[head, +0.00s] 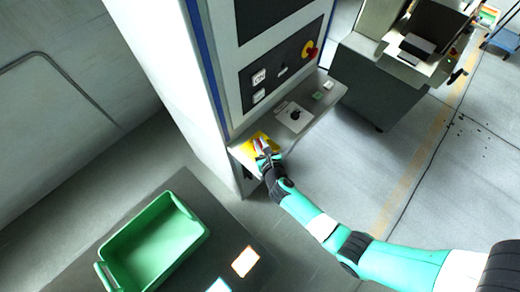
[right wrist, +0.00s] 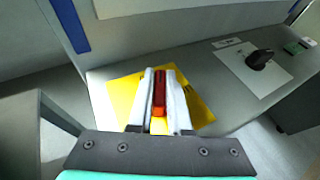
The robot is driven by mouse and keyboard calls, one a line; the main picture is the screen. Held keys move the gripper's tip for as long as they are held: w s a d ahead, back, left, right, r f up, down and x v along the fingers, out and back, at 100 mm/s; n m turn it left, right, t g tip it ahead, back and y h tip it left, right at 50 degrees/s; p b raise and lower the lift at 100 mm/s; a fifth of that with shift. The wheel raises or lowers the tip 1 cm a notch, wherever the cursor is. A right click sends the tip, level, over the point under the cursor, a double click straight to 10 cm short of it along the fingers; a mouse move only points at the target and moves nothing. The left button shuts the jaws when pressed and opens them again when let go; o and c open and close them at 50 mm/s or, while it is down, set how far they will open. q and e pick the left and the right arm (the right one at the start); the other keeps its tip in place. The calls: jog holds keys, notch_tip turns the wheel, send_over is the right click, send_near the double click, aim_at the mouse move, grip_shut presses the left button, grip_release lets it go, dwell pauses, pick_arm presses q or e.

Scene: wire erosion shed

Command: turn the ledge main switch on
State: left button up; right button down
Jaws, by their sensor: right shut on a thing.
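The ledge main switch has a red handle (right wrist: 159,90) on a yellow plate (right wrist: 124,95), which lies on the grey ledge of the cabinet. In the head view the yellow plate (head: 249,145) is at the ledge's near left end, partly covered by my gripper. My right gripper (head: 263,152) reaches it from the lower right. In the right wrist view its two pale fingers (right wrist: 158,95) stand on either side of the red handle and are shut on it. The handle points away from the gripper, roughly along the fingers. Its base is hidden. My left gripper is not in view.
A black knob on a pale plate (head: 293,117) and a small green button (head: 318,95) sit further along the ledge. A red and yellow rotary switch (head: 308,50) is on the cabinet front. A green crate (head: 186,245) stands on a dark table at lower left.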

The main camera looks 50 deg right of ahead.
jog(key=shift+w+a+f+m+g+h+b, duration=0.15)
jog(key=shift+f+m+g+h+b, duration=0.15)
jog(key=shift+m+g+h+b, duration=0.45)
jog(key=m+g+h+b, duration=0.1)
jog(key=m+b, duration=0.1)
jog(key=m+g+h+b, duration=0.2)
jog(key=b, duration=0.1)
jog(key=m+g+h+b, duration=0.1)
jog(key=m+b, duration=0.1)
jog(key=b, duration=0.1)
jog(key=shift+f+g+h, duration=0.25)
jog(key=shift+g, duration=0.1)
jog(key=m+g+h+b, duration=0.1)
jog(key=m+g+b, duration=0.3)
jog(key=b, duration=0.8)
jog(key=shift+r+g, duration=0.15)
jog(key=shift+g, duration=0.35)
jog(key=shift+s+r+m+g+b, duration=0.25)
jog(key=shift+m+g+b, duration=0.2)
jog(key=shift+b, duration=0.35)
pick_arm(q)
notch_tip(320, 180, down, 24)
pick_arm(e)
jog(key=shift+r, duration=0.1)
jog(key=c, duration=0.8)
grip_release()
jog(key=shift+c, duration=0.2)
